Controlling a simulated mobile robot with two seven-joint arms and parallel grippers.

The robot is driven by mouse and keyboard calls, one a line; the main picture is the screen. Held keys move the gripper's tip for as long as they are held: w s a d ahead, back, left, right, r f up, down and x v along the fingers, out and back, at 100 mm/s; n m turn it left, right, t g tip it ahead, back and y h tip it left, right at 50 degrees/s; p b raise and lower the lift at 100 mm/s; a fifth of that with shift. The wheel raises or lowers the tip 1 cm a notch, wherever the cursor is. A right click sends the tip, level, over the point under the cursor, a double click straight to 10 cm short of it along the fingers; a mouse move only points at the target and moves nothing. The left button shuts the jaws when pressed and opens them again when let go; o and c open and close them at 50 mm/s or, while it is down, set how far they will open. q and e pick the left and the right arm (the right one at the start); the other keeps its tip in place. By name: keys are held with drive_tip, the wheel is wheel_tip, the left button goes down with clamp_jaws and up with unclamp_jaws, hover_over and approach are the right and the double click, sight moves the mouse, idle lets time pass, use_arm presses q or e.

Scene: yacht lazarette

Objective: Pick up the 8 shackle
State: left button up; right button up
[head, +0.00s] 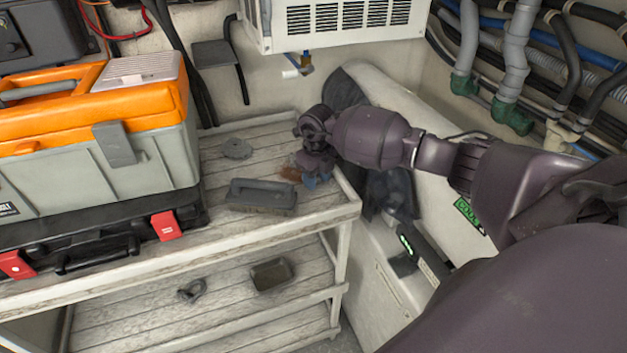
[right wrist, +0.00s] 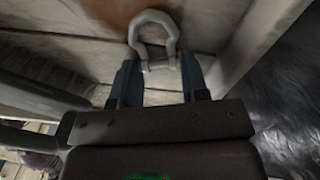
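A grey bow-shaped shackle (right wrist: 153,40) shows in the right wrist view, lying on pale boards. Its pin end lies between the tips of my right gripper (right wrist: 160,75), and its bow reaches out past them. The two blue fingers are apart, one on each side of the shackle; I see no clear grip on it. In the head view my right gripper (head: 313,180) is low over the right end of the upper shelf, and hides the shackle there. A grey ring-like piece, perhaps another shackle (head: 192,290), lies on the lower shelf. My left gripper is not in view.
On the upper shelf (head: 225,228) are a dark brush-like block (head: 261,195), a round grey disc (head: 237,148) and a brown item (head: 290,172). An orange and grey toolbox (head: 120,120) fills the left. A small dark tray (head: 271,275) sits on the lower shelf.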

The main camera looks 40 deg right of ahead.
drive_tip(key=shift+c, duration=0.8)
